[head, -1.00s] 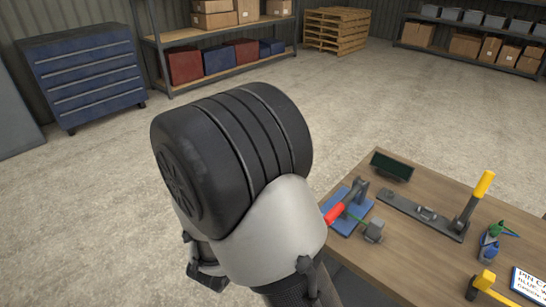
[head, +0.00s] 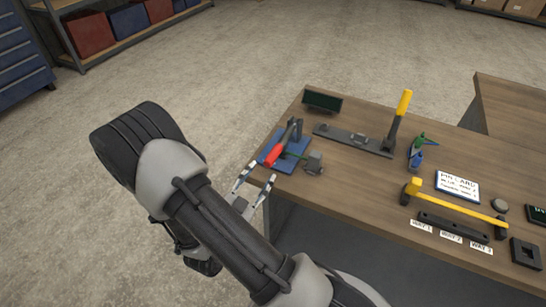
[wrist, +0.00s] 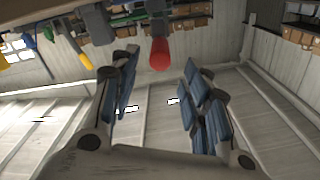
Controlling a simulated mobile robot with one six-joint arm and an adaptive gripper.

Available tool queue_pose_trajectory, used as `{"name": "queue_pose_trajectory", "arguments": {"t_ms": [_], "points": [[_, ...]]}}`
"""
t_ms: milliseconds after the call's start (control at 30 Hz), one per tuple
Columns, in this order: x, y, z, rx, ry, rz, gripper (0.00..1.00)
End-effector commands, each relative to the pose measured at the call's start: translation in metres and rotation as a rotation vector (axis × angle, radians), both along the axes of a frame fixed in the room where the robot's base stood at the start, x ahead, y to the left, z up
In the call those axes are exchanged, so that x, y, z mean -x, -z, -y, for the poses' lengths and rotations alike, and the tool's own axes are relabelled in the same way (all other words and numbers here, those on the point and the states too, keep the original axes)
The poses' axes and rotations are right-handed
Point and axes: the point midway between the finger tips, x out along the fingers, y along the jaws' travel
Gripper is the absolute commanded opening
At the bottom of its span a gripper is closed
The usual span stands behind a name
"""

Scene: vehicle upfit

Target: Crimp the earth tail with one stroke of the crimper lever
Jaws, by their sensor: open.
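The crimper (head: 291,160) has a blue base and stands near the left edge of the bench. Its lever has a red grip (head: 273,155) that slants down toward the bench edge. A thin green piece, possibly the earth tail (head: 294,155), shows between the crimper and a small grey block (head: 314,163). My gripper (head: 261,175) is open and empty, just off the bench edge and short of the red grip. In the wrist view the end of the red grip (wrist: 160,54) appears between and beyond the open fingers (wrist: 158,78), apart from them.
The floor left of the bench is clear.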

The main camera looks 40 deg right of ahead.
Motion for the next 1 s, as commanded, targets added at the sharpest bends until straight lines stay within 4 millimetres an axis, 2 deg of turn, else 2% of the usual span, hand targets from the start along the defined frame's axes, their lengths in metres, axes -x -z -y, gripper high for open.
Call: {"name": "queue_pose_trajectory", "arguments": {"t_ms": [33, 200, 433, 600, 900, 1000], "points": [[-0.002, 0.001, 0.012, -0.001, 0.008, 0.003, 0.43], [-0.017, 0.001, 0.046, 0.000, 0.007, 0.004, 0.43], [-0.032, 0.001, 0.079, -0.001, 0.003, 0.003, 0.43], [-0.036, 0.000, 0.089, -0.001, 0.001, 0.001, 0.43], [-0.037, 0.000, 0.090, -0.001, -0.001, 0.001, 0.43], [-0.037, 0.000, 0.090, -0.001, -0.001, 0.000, 0.36]]}}
